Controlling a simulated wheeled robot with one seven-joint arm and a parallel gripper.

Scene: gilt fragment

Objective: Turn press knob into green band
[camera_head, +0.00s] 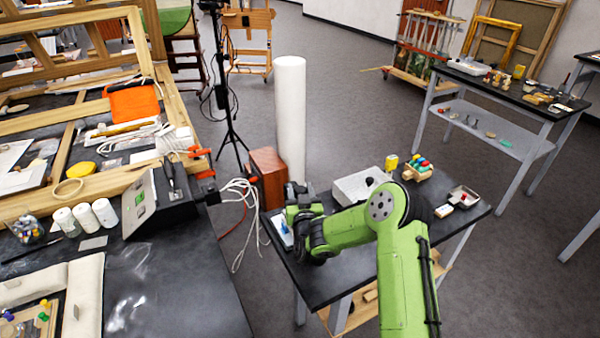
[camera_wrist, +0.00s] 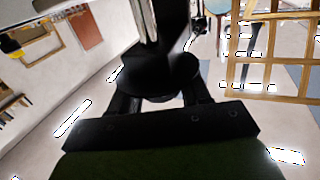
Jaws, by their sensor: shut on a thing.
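My green arm reaches over the small black-topped table, and my gripper (camera_head: 298,222) is at its left end, beside a dark device that I take for the press (camera_head: 296,191). In the wrist view my gripper (camera_wrist: 162,97) is shut on a round black knob (camera_wrist: 160,76), with one finger on each side. A dark shaft and a pale metal part rise beyond the knob. In the head view my gripper and wrist hide the knob. No green band can be made out in either view, so the knob's angle against it cannot be told.

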